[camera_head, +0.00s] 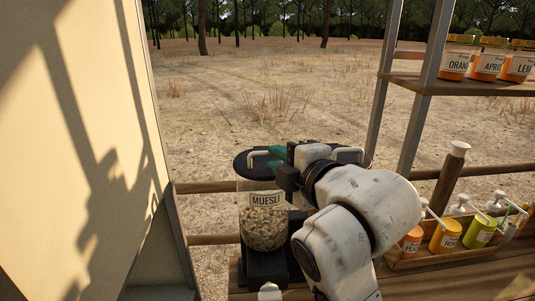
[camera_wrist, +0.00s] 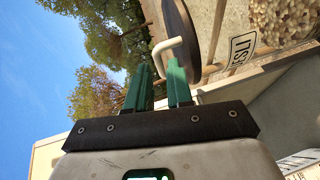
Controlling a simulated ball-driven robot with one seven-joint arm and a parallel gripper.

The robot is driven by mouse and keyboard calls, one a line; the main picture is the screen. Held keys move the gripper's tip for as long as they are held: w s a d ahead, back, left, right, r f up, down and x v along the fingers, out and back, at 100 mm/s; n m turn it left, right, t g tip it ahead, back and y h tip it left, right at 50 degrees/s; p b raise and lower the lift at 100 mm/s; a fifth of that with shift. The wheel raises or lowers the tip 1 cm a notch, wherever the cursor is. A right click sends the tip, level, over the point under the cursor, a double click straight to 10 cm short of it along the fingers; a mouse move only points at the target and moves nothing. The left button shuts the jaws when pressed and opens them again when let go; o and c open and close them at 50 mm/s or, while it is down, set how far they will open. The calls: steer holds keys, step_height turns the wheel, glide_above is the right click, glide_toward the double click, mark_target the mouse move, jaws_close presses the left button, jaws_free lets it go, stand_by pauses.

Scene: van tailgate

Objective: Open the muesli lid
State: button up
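The muesli container (camera_head: 265,222) is a clear jar labelled MUESLI, part full of flakes, upright on a black stand. Its dark round lid (camera_head: 243,166) is on top, closed as far as I can see, with a pale loop handle (camera_head: 257,154). In the wrist view the lid (camera_wrist: 180,30) appears edge-on, and the handle (camera_wrist: 168,46) reaches into the gap between my fingertips. My gripper (camera_head: 277,157), with green fingers, is at the handle from the right. In the wrist view my gripper (camera_wrist: 159,75) has its fingers apart; contact with the handle is unclear.
Another pale handle (camera_head: 348,152) shows behind my arm, right of the muesli; its container is mostly hidden. A wooden rail (camera_head: 205,187) runs behind. A wooden crate (camera_head: 440,258) of pump bottles stands right, below a shelf (camera_head: 460,84) of jars. A cream panel (camera_head: 75,150) fills the left.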

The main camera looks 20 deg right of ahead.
mark_target(264, 154)
steer(key=shift+w+a+f+p, duration=0.1)
steer(key=shift+w+f+p, duration=0.1)
steer(key=shift+w, duration=0.95)
steer(key=shift+w+a+f+p, duration=0.1)
steer(key=shift+w+f+p, duration=0.1)
steer(key=shift+w, duration=0.95)
jaws_close()
